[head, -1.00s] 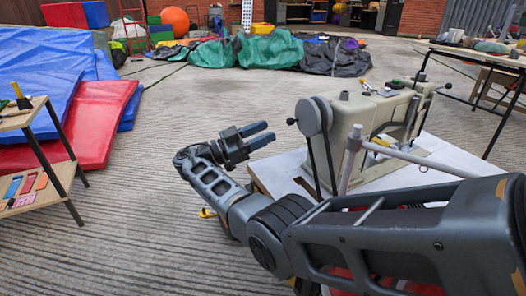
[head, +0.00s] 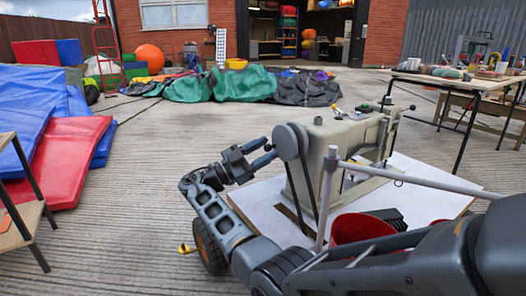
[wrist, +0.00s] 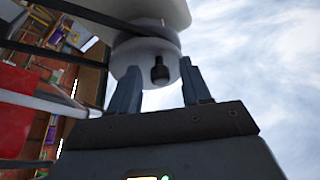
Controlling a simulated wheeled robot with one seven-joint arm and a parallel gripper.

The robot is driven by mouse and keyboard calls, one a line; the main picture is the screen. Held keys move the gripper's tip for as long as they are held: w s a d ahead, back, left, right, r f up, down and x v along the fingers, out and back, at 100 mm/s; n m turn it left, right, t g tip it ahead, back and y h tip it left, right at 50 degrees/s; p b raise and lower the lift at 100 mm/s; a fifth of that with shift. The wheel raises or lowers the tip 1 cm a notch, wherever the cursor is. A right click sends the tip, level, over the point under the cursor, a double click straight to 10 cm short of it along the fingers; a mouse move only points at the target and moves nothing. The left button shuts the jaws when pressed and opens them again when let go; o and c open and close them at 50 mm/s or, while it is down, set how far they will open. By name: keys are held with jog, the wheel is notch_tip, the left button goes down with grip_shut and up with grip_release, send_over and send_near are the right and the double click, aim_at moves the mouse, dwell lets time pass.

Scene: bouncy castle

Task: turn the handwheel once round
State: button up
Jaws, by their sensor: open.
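The handwheel (head: 291,142) is a grey disc on the left end of a cream sewing machine (head: 330,150). In the wrist view the pale wheel (wrist: 140,58) is just beyond the fingers, with its dark crank knob (wrist: 160,72) pointing toward me. My gripper (head: 268,151) is at the wheel's left side in the head view, fingers pointing at it. In the wrist view my gripper (wrist: 161,66) is open, with one finger on each side of the knob. I see gaps between the knob and both fingers. The wheel's far side is hidden.
The machine stands on a white-topped table (head: 400,185) with a red bin (head: 355,230) at its near side. Grey tubing crosses in front of the machine. Blue and red mats (head: 75,155) lie at left, a workbench (head: 455,82) stands at right. Concrete floor between is open.

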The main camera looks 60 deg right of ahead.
jog(key=shift+c, duration=0.5)
grip_shut()
jog(key=shift+n, duration=0.3)
